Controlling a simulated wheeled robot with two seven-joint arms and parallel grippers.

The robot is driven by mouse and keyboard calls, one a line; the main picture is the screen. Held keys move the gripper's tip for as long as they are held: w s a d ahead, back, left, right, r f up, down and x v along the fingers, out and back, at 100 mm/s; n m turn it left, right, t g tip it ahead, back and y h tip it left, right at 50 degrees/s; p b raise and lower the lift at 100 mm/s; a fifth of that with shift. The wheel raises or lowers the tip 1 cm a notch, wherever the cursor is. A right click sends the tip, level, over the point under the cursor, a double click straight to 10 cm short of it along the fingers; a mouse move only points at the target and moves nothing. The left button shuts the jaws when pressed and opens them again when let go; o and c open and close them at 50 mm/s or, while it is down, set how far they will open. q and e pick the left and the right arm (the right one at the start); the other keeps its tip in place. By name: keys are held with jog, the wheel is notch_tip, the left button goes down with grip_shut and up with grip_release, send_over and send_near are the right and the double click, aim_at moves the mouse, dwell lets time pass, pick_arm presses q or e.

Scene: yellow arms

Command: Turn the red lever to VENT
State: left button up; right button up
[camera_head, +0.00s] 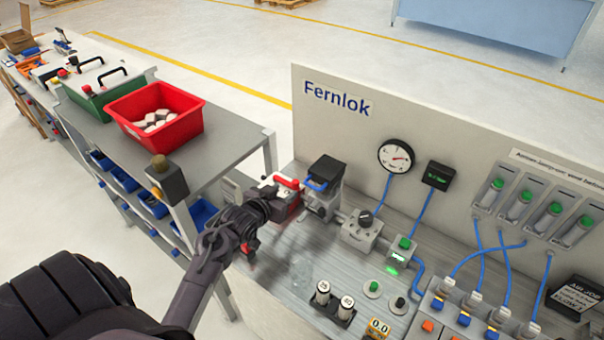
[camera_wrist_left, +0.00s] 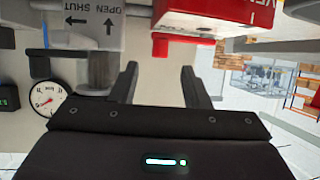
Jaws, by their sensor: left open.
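A red unit (camera_head: 293,206) with a red lever handle (camera_head: 287,182) on top stands at the left end of the workbench's row of fittings. In the left wrist view, upside down, the red unit (camera_wrist_left: 205,18) carries a white label with partly cut-off lettering, and a red knob (camera_wrist_left: 160,46) sticks out from it. My left gripper (camera_head: 282,203) is at the red unit in the head view and hides part of it. In the wrist view my left gripper (camera_wrist_left: 160,78) is open, with the knob just beyond and between its fingertips and nothing held. My right gripper is out of view.
A grey valve (camera_head: 322,201) with a blue handle (camera_head: 317,184) stands close to the right; its OPEN SHUT plate (camera_wrist_left: 95,28) shows in the wrist view. The Fernlok panel (camera_head: 335,130) rises behind. A red bin (camera_head: 155,115) sits on the left table.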

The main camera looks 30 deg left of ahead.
aim_at(294, 184)
pick_arm(q)
jog(key=shift+w+r, duration=0.1)
jog(key=shift+w, duration=0.15)
jog(key=shift+w+p, duration=0.35)
jog(key=shift+w, duration=0.2)
jog(key=x, duration=0.2)
jog(key=shift+w+f, duration=0.25)
jog(key=shift+w, duration=0.05)
jog(key=shift+p+x, duration=0.3)
jog(key=shift+x, duration=0.75)
jog(key=shift+w+a+f, duration=0.1)
jog(key=shift+f, duration=0.1)
jog(key=shift+c, duration=2.7)
grip_shut()
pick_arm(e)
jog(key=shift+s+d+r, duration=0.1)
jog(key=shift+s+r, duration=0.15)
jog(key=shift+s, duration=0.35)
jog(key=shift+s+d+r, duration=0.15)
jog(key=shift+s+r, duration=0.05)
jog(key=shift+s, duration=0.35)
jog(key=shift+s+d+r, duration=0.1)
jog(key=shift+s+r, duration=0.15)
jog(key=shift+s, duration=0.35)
